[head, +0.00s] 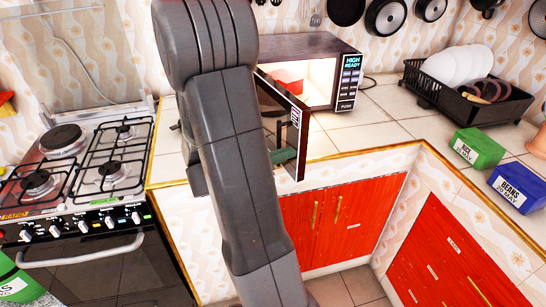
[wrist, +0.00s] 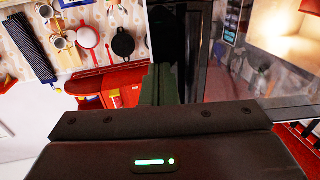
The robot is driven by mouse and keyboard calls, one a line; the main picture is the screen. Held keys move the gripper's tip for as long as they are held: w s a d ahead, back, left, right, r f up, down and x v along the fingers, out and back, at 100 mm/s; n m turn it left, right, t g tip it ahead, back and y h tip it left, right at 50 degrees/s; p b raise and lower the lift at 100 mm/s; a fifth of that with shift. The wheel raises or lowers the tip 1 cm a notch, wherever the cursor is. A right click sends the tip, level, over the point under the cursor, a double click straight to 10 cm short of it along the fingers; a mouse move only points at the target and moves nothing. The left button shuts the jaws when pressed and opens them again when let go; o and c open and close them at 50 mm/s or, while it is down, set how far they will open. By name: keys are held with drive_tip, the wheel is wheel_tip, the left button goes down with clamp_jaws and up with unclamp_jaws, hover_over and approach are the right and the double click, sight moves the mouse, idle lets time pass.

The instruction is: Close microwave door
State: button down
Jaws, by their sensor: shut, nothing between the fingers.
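The microwave (head: 308,58) stands on the tiled counter with its lit interior showing and a red shape inside. Its dark-framed door (head: 299,140) is open and swings out toward the front of the counter. In the wrist view the door frame (wrist: 290,103) fills the upper right, with a bright, hazy area inside it. My gripper's closed greenish fingers (wrist: 158,85) are beside the door's dark edge, with nothing held. Whether they touch the door I cannot tell. In the head view my arm hides part of the microwave and door; a greenish shape shows at the door's window.
A stove (head: 85,165) is left of the counter. A black dish rack (head: 430,88) with plates, a green box (head: 478,148) and a blue box (head: 517,187) are on the right counter. Red cabinets (head: 340,220) are below. Pans (head: 386,17) hang above. Counter right of the microwave is clear.

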drive_tip(key=shift+w+d, duration=0.1)
drive_tip(key=shift+d, duration=0.15)
